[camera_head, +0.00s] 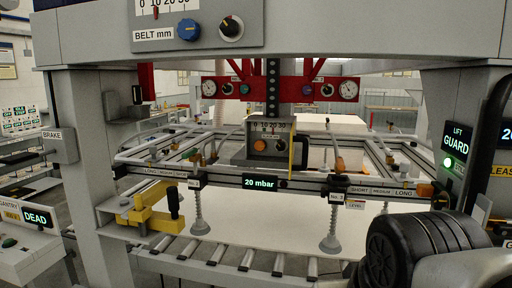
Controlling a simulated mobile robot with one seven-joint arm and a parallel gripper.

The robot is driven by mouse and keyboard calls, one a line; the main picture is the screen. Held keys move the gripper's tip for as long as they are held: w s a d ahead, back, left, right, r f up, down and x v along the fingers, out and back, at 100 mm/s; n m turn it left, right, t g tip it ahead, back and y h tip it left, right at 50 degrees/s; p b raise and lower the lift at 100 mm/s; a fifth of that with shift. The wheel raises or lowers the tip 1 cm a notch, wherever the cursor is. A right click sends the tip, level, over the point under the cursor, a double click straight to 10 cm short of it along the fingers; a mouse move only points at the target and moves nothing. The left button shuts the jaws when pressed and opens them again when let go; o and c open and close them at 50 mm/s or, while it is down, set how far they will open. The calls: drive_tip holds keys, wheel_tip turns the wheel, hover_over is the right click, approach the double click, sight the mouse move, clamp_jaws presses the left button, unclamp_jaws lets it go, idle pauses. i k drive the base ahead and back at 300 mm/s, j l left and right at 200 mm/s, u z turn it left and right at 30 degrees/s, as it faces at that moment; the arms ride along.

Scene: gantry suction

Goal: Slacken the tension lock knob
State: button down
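No knob is legibly marked as the tension lock. A grey panel (196,22) on the upper beam reads BELT mm, with a scale of 0 to 30 and a red pointer near 10. On it are a blue knob (188,29) and a black knob (231,28) with a pale pointer mark. Which one is the tension lock, I cannot tell. My arm (415,235), black and ribbed with grey parts, shows at the lower right, well below and right of this panel. I cannot make out gripper fingers.
A suction frame (215,182) with a 20 mbar display (260,183) spans the middle above rollers (218,250). A yellow clamp (155,212) sits at left, by a grey post. Another grey post and a LIFT GUARD sign (456,142) stand at right.

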sight(280, 146)
drive_tip(key=i+j, duration=0.95)
